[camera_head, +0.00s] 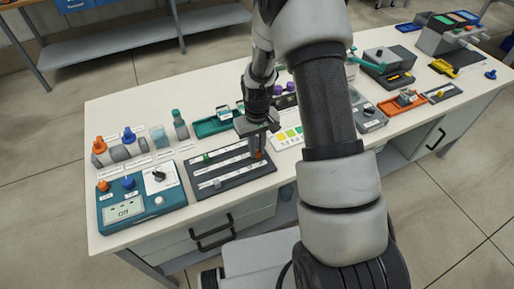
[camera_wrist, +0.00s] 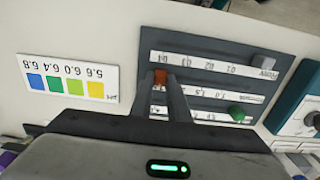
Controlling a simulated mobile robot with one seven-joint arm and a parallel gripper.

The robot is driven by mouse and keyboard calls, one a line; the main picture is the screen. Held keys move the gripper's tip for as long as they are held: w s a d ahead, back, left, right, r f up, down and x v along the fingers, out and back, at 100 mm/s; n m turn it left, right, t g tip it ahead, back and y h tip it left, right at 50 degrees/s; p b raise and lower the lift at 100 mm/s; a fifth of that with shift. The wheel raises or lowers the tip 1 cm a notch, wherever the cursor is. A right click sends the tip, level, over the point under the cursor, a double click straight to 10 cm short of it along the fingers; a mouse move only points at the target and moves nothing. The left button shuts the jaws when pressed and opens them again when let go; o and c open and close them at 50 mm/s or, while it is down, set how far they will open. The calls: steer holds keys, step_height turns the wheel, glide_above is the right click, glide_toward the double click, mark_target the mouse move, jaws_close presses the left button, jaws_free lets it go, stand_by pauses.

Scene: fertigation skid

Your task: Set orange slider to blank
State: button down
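The dark grey slider panel (camera_head: 230,170) lies on the bench with several labelled tracks; the wrist view shows it upside down (camera_wrist: 215,50). The orange slider (camera_wrist: 161,76) is at the left end of its track there, at the right end in the head view (camera_head: 258,155). My gripper (camera_wrist: 162,82) points down at it; its fingers sit on both sides of the knob with no clear gap, so it appears shut on it. The green slider (camera_wrist: 237,112) and grey slider (camera_wrist: 263,62) are near the opposite end. The small labels are hard to read.
A teal meter box (camera_head: 140,197) stands left of the panel. A card with coloured squares (camera_wrist: 69,80) lies beside the panel. Bottles (camera_head: 180,124) and a green tray (camera_head: 212,126) stand behind. My arm hides part of the bench's middle.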

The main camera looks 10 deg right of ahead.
steer(key=b, duration=0.2)
glide_toward(211, 174)
step_height(211, 174, down, 6)
steer(key=shift+w+r, duration=0.1)
steer(key=shift+r, duration=0.15)
steer(key=shift+a, duration=0.1)
steer(key=c, duration=1.7)
jaws_free()
steer(key=shift+r, duration=0.55)
step_height(211, 174, up, 16)
steer(key=shift+r+p, duration=0.2)
steer(key=shift+p, duration=0.45)
